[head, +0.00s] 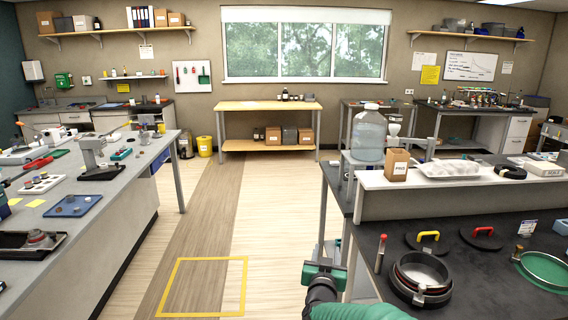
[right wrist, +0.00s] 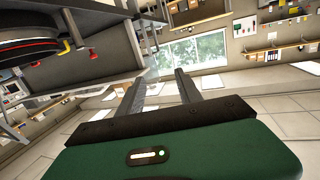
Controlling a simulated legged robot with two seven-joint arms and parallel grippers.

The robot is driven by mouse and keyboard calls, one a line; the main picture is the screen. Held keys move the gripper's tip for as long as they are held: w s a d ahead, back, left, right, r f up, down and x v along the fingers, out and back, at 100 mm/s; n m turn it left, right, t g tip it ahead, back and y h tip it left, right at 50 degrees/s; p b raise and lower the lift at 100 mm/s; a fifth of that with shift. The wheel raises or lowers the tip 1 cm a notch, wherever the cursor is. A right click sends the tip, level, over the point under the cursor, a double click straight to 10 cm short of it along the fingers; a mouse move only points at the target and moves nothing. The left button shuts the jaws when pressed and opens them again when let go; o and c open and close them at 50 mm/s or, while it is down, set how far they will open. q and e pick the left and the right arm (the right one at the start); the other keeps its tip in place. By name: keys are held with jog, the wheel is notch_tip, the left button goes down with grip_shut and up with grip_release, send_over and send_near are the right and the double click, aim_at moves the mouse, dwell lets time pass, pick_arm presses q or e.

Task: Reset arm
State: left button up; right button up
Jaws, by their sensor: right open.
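My right gripper (head: 328,254) is at the lower middle of the head view, beside the left edge of the dark bench. In the right wrist view its two fingers (right wrist: 158,88) stand apart with nothing between them, so it is open and empty. The right wrist view is tilted, with the window and shelves beyond the fingers. My left gripper is not in the head view.
At right, the dark bench (head: 376,296) carries round pans (head: 421,275), a yellow handle (head: 428,237) and a green-rimmed dish (head: 545,268). A water jug (head: 369,135) stands behind. The grey bench (head: 97,210) is at left. The floor between, with a yellow square (head: 204,314), is clear.

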jog(key=s+d+f+n+g+y, duration=0.1)
jog(key=s+f+g, duration=0.3)
jog(key=s, duration=0.9)
jog(key=s+d+f+n+g+y, duration=0.1)
jog(key=s+d+f+g, duration=0.2)
jog(key=s, duration=1.1)
jog(key=s+d+f+n+g+y, duration=0.1)
jog(key=s+f+g, duration=0.6)
jog(key=s, duration=0.7)
jog(key=shift+s+d+f+y, duration=0.2)
jog(key=shift+d+f+y, duration=0.2)
jog(key=shift+d+f, duration=0.3)
jog(key=shift+d+r, duration=0.1)
